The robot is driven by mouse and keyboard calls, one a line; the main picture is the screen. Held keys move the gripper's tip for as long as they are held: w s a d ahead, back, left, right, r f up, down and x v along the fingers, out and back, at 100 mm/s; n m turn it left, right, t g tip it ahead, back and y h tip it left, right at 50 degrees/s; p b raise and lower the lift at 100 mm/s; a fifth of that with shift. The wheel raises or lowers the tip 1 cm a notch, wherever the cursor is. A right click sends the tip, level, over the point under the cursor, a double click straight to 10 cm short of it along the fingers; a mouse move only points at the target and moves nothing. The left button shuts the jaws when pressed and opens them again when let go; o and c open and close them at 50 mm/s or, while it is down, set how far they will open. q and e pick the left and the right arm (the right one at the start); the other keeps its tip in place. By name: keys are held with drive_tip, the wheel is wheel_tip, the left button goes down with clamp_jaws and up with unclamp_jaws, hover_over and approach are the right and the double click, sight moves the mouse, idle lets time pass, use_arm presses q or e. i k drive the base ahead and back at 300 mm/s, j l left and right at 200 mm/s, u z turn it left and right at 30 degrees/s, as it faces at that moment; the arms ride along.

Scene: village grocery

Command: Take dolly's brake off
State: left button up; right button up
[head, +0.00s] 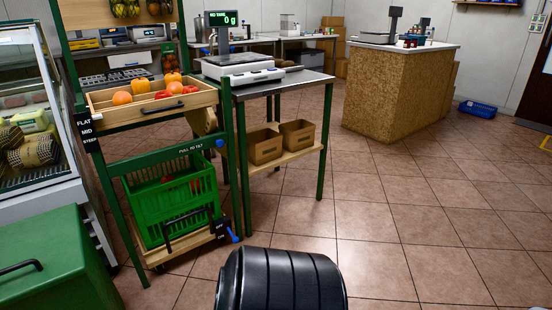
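The dolly (158,259) is a low wooden platform on small casters, standing under the produce stand at left of centre in the head view. A green slatted crate (165,222) sits on it, with something red visible inside. At the dolly's right front corner is a black plate (221,229) with small white lettering, which seems to read OFF and ON. A brake lever with a blue tip (234,236) sticks out beside the plate, pointing down and to the right. I cannot tell its setting for sure. Neither of my grippers is in view.
A tilting wooden produce tray (150,107) with a FLAT, MID, STEEP scale is above the crate. A green-legged table (270,86) with a scale stands to the right. A green box (55,260) is at lower left. The tiled floor (390,240) at right is clear.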

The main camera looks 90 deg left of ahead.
sight(236, 240)
drive_tip(key=u, duration=1.85)
